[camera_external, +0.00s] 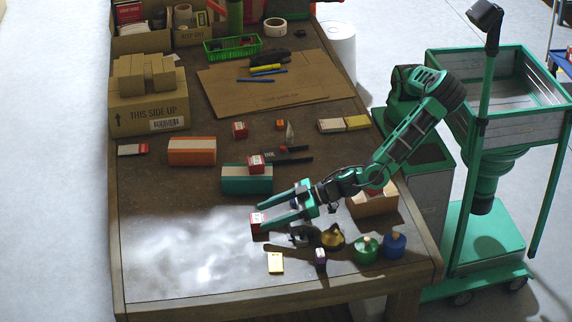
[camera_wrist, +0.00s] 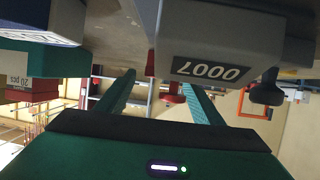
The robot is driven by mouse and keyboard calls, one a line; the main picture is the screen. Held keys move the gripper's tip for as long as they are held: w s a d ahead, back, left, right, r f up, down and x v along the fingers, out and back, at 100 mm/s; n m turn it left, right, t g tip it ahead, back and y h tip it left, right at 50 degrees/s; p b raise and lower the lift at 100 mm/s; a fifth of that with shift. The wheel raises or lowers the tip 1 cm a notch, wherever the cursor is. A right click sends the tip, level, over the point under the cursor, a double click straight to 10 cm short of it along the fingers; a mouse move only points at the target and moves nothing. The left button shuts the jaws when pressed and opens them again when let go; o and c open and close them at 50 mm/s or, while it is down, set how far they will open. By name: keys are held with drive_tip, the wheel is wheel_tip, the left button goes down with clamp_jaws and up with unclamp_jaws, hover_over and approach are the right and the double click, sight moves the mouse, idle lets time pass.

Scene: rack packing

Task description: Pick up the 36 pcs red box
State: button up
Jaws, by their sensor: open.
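Several small red-and-white boxes lie on the workbench. One red box (camera_external: 258,223) is at the fingertips of my gripper (camera_external: 264,217); I cannot tell whether they touch. Its count cannot be read, and no view confirms which box is the 36 pcs one. Another red box (camera_external: 256,164) sits on a teal box (camera_external: 246,182); a red box with what looks like a 20 pcs label (camera_wrist: 18,81) shows upside down in the wrist view. A third red box (camera_external: 240,130) stands farther back. My gripper's fingers are apart, also in the wrist view (camera_wrist: 160,95).
A grey block marked with digits (camera_wrist: 212,68) fills the upper wrist view. An orange box (camera_external: 192,152) stands left. The bench's front left is clear.

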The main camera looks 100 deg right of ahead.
drive_tip(key=shift+x, duration=0.9)
drive_tip(key=shift+c, duration=0.2)
drive_tip(key=c, duration=1.2)
drive_tip(key=shift+o, duration=0.2)
drive_tip(key=shift+r, duration=0.1)
